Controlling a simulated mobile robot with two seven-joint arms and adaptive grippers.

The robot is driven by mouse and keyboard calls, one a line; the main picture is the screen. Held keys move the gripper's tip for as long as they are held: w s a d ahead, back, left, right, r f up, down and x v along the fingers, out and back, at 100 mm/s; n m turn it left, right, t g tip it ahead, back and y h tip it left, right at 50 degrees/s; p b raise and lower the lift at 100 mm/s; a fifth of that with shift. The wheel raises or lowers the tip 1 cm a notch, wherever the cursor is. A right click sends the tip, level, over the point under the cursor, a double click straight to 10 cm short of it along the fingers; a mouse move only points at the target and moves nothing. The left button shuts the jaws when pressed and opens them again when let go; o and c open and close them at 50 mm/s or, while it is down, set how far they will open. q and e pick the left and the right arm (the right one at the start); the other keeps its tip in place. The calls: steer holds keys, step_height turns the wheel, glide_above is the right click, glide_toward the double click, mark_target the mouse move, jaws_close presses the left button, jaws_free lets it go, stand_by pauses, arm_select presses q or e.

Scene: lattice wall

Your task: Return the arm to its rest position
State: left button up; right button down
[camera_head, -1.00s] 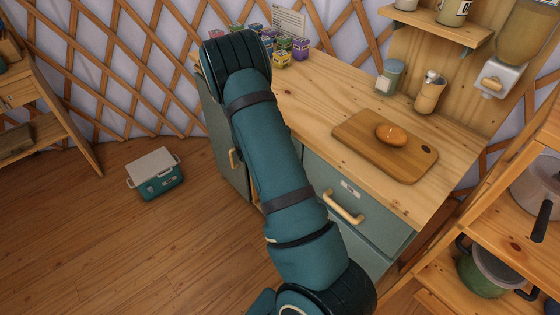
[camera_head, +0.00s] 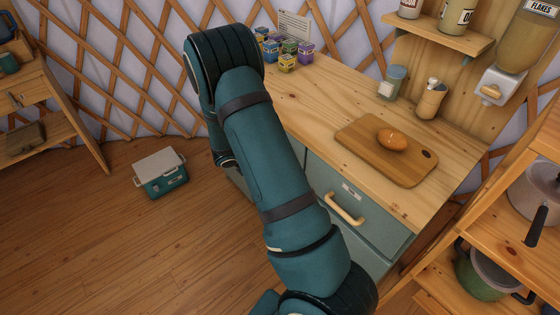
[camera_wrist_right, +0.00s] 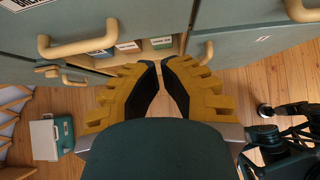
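My teal arm (camera_head: 265,165) rises from the bottom of the head view and bends at the top left, in front of the counter. Its gripper is hidden there behind the arm. In the right wrist view, my right gripper (camera_wrist_right: 160,64) shows yellow ribbed fingers with dark inner pads. The tips are almost together, with nothing visible between them. It is near the cabinet fronts (camera_wrist_right: 240,40), with wooden floor below. My left gripper is not seen in the head view.
The wooden counter (camera_head: 330,107) holds a cutting board (camera_head: 365,148) with a brown oval item (camera_head: 392,139), and small boxes (camera_head: 287,62). A cooler (camera_head: 160,172) stands on the floor at left. Shelves (camera_head: 485,235) are at right. Packs (camera_wrist_right: 128,47) show in a cabinet opening.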

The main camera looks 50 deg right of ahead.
steer(key=shift+p+v, duration=0.3)
steer(key=shift+v, duration=1.7)
steer(key=shift+s, duration=0.1)
steer(key=s+a+f+m+y, duration=0.3)
steer(key=a+f+y, duration=0.15)
steer(key=a, duration=0.65)
steer(key=s+a+f+m+y, duration=0.2)
steer(key=a+f+m+y, duration=0.3)
steer(key=a, duration=0.6)
steer(key=s+a+f+m+t+y, duration=0.1)
steer(key=s+a+m+t+y, duration=0.2)
steer(key=a+m, duration=0.6)
steer(key=a, duration=0.5)
steer(key=shift+a+t, duration=0.4)
